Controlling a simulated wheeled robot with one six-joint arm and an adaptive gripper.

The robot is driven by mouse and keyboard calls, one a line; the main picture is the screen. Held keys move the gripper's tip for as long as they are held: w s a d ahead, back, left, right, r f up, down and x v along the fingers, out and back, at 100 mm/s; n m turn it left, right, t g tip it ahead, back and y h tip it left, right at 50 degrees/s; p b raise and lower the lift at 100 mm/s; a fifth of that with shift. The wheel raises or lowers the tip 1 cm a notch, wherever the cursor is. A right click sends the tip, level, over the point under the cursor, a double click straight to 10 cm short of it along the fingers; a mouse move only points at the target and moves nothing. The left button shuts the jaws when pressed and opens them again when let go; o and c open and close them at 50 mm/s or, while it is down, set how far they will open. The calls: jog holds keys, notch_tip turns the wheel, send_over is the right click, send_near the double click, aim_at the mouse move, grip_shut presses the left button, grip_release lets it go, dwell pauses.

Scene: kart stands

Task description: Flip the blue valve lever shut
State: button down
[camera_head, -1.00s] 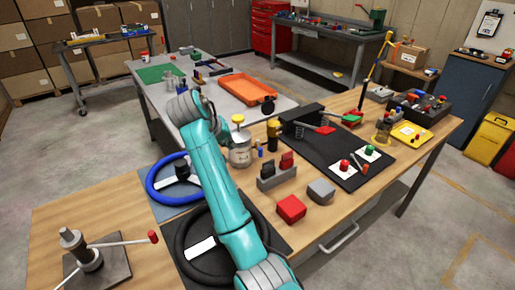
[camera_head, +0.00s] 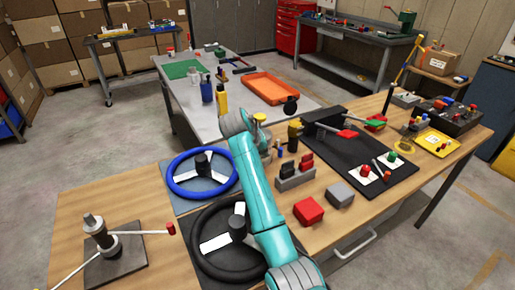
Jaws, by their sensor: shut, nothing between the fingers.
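I cannot make out a blue valve lever in the head view. A small blue piece (camera_head: 280,151) stands upright just right of my arm, too small to tell what it is. A red flat handle (camera_head: 347,134) and a green one (camera_head: 376,125) sit by a black fixture on the black mat (camera_head: 345,158). A blue steering wheel (camera_head: 172,182) lies left of my arm. My teal arm reaches up from the bottom edge across the bench, and its far end is hidden, so my gripper does not show.
A black steering wheel (camera_head: 207,262) lies partly under my arm. A stand with white levers (camera_head: 100,240) is at the lower left. A red block (camera_head: 308,211) and grey block (camera_head: 340,195) sit near the front edge. An orange tray (camera_head: 271,90) is on the grey table behind.

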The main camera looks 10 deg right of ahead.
jog(key=shift+w+d+r, duration=0.15)
jog(key=shift+d, duration=1.4)
jog(key=shift+d, duration=0.2)
